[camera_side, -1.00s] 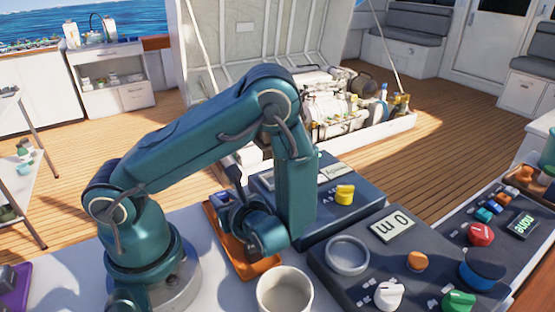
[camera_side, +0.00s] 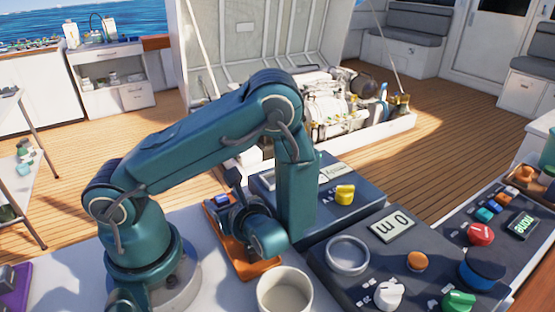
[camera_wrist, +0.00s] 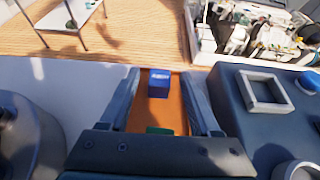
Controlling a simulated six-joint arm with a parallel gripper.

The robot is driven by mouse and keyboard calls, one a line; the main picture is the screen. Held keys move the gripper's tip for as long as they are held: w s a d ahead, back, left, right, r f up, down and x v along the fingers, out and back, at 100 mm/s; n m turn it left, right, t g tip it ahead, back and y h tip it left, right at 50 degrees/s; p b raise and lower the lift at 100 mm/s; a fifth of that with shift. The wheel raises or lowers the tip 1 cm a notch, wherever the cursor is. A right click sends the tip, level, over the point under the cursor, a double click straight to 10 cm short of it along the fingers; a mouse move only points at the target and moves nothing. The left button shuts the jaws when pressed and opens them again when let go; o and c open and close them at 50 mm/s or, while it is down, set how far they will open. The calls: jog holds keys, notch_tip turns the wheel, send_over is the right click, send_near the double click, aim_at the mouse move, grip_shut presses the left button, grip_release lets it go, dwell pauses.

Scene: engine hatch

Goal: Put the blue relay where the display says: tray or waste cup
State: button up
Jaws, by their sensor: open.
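The blue relay (camera_wrist: 159,83) lies on the orange tray (camera_wrist: 172,116) in the wrist view. It also shows at the tray's far end in the side view (camera_side: 222,199). My gripper (camera_wrist: 160,75) is open, with one finger on each side of the relay and gaps between. A green part (camera_wrist: 158,130) on the tray is mostly hidden by my gripper. The pale waste cup (camera_side: 285,292) stands in front of the tray. One display (camera_side: 392,226) reads "0 m" and another (camera_side: 522,225) reads "none". The text on a third display (camera_side: 336,172) is too small to read.
A dark panel with a yellow knob (camera_side: 344,195) stands right of the tray. A nearer panel carries a metal ring (camera_side: 347,255), an orange button (camera_side: 417,261) and a white knob (camera_side: 388,295). A red knob (camera_side: 481,234) is farther right. White bench shows left of the tray.

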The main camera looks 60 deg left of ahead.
jog(key=v, duration=1)
jog(key=shift+w+d, duration=0.1)
jog(key=shift+d, duration=0.3)
jog(key=shift+d+r, duration=0.35)
jog(key=shift+d, duration=0.15)
notch_tip(320, 180, up, 10)
jog(key=d+n+t+h, duration=0.3)
jog(key=n+t+h, duration=0.2)
jog(key=n+h, duration=0.8)
jog(key=n, duration=0.5)
jog(key=shift+s+t, duration=0.3)
jog(key=shift+s, duration=0.1)
